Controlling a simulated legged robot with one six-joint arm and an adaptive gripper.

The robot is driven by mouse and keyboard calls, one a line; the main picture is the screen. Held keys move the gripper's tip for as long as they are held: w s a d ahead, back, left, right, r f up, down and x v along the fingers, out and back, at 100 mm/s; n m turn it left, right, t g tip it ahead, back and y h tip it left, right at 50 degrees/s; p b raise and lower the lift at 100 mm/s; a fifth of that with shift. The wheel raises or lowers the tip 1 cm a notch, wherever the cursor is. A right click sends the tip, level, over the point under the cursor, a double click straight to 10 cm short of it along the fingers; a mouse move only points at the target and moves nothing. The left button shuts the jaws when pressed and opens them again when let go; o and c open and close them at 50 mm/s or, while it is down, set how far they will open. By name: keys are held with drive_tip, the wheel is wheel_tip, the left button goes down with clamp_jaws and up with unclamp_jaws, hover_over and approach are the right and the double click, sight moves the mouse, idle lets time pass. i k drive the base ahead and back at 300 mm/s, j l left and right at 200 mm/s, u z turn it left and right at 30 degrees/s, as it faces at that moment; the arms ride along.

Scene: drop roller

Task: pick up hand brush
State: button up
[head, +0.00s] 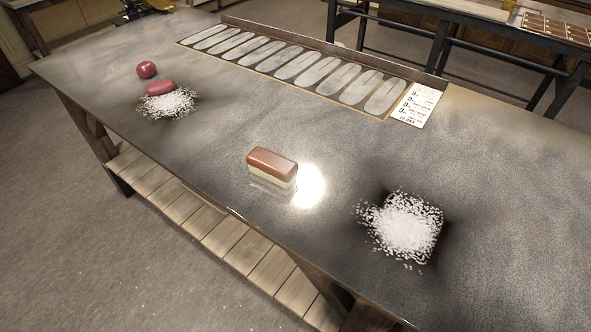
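The hand brush (272,166) has a reddish-brown block top and pale cream bristles below. In the head view it stands upright, bristles down, near the front edge at the middle of the grey-topped table (325,145). A bright glare spot lies on the table just right of it. Nothing touches the brush. My gripper is not in view.
A white pile of bits (405,228) lies right of the brush. Another pile (167,103) lies at left, with a red oval object (160,88) at it and a red ball (146,69) behind. A panel of oval shapes (295,67) and a paper card (413,105) lie along the back ledge.

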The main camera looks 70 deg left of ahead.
sight(275, 169)
drive_tip(key=k+l+u, duration=0.1)
drive_tip(key=u, duration=0.3)
drive_tip(key=k+l+u, duration=0.15)
drive_tip(key=u, duration=2.05)
drive_tip(key=k, duration=0.5)
drive_tip(key=k+z, duration=0.15)
drive_tip(key=z, duration=0.95)
drive_tip(key=i+j+z, duration=0.1)
drive_tip(key=j, duration=0.3)
drive_tip(key=i+j+z, duration=0.1)
drive_tip(key=j, duration=0.3)
drive_tip(key=i+j+z, duration=0.1)
drive_tip(key=i+j, duration=0.15)
drive_tip(key=j, duration=0.15)
drive_tip(key=i+j+z, duration=0.1)
drive_tip(key=j, duration=0.35)
drive_tip(key=i+j, duration=0.1)
drive_tip(key=j, duration=0.25)
drive_tip(key=i+j, duration=0.15)
drive_tip(key=j, duration=0.2)
drive_tip(key=i+j, duration=0.1)
drive_tip(key=j, duration=0.25)
drive_tip(key=i+j, duration=0.1)
drive_tip(key=j, duration=0.25)
